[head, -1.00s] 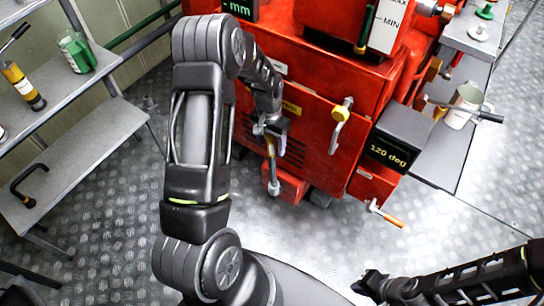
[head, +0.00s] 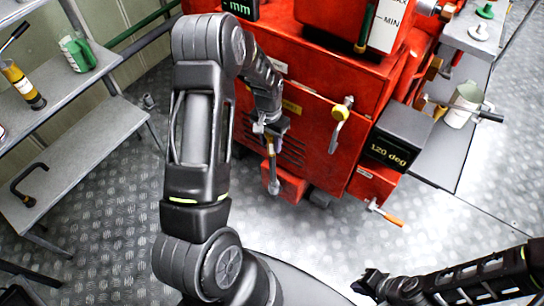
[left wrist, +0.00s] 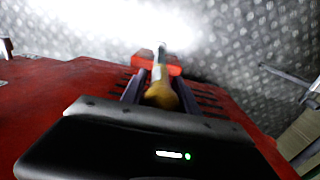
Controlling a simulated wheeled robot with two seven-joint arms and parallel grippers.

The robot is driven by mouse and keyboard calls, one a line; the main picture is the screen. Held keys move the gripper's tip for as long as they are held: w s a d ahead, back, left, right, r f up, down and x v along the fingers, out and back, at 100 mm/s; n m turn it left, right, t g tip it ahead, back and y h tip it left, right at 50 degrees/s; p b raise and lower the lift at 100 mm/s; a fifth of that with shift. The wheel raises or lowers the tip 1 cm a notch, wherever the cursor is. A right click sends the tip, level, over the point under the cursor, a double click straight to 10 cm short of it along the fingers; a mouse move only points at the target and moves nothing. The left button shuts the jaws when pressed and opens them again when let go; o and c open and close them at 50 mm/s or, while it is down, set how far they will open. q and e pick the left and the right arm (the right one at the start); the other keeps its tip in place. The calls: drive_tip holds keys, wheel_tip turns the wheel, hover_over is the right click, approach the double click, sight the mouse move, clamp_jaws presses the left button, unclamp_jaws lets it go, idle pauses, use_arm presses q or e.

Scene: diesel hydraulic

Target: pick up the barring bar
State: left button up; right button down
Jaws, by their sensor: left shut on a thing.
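My left gripper (head: 271,130) is in front of the red engine's lower side and is shut on a slim bar (head: 273,178), apparently the barring bar. The bar has a yellow-brown grip and a grey metal end, and hangs down from the jaws. In the left wrist view the yellow part of the bar (left wrist: 161,94) sits between the two fingers, with its grey tip pointing away. Whether the bar touches the engine is hard to tell. My right gripper (head: 372,284) is low at the right, away from the bar, and its jaws are too dark to read.
The red engine (head: 310,85) fills the back, with a yellow-knobbed handle (head: 341,118) and an orange-handled lever (head: 385,214) sticking out. A black box (head: 398,140) reads 120 deg. Shelves (head: 85,150) at left hold a black crank (head: 28,184). The plate floor between is clear.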

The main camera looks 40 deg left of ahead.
use_arm(q)
clamp_jaws()
idle(0.7)
